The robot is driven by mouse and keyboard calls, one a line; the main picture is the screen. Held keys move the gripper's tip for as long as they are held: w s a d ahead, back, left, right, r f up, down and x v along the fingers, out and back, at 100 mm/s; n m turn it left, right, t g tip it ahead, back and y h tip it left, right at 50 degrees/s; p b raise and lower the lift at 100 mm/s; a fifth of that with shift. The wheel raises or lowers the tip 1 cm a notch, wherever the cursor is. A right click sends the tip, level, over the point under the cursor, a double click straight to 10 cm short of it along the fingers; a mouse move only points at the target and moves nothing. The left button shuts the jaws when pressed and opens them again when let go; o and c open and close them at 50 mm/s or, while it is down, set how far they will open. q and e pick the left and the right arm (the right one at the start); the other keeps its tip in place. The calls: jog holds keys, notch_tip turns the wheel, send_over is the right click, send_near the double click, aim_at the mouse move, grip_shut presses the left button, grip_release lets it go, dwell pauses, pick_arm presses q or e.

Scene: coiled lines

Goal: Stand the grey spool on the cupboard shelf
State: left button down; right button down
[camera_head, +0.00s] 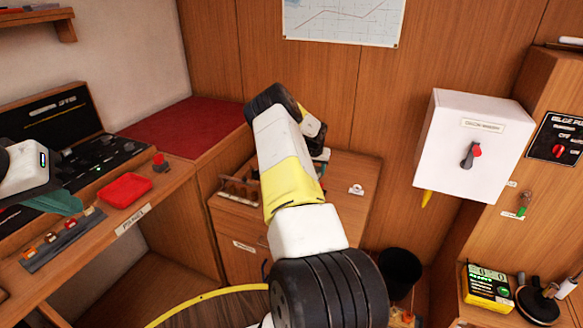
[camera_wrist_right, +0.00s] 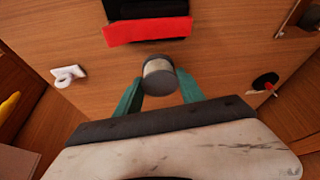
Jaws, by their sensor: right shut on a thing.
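My right gripper (camera_wrist_right: 159,92) is shut on a short grey cylinder with a dark end, which looks like the grey spool (camera_wrist_right: 158,68). The spool is between the teal fingers, over a wooden surface; I cannot tell if it touches it. In the head view my right arm reaches over the low wooden cupboard (camera_head: 355,220), and its wrist hides the spool. My left gripper (camera_head: 55,203) is at the left edge above the console, only partly in view; its opening is unclear. I cannot tell which shelf is the cupboard shelf.
A black and red object (camera_wrist_right: 148,30) lies ahead of the spool in the wrist view. A white switch box (camera_head: 470,145) hangs at the right. A black bin (camera_head: 400,268) stands below.

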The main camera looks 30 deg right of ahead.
jog(key=shift+f, duration=1.95)
jog(key=shift+f, duration=0.15)
jog(key=c, duration=0.7)
grip_release()
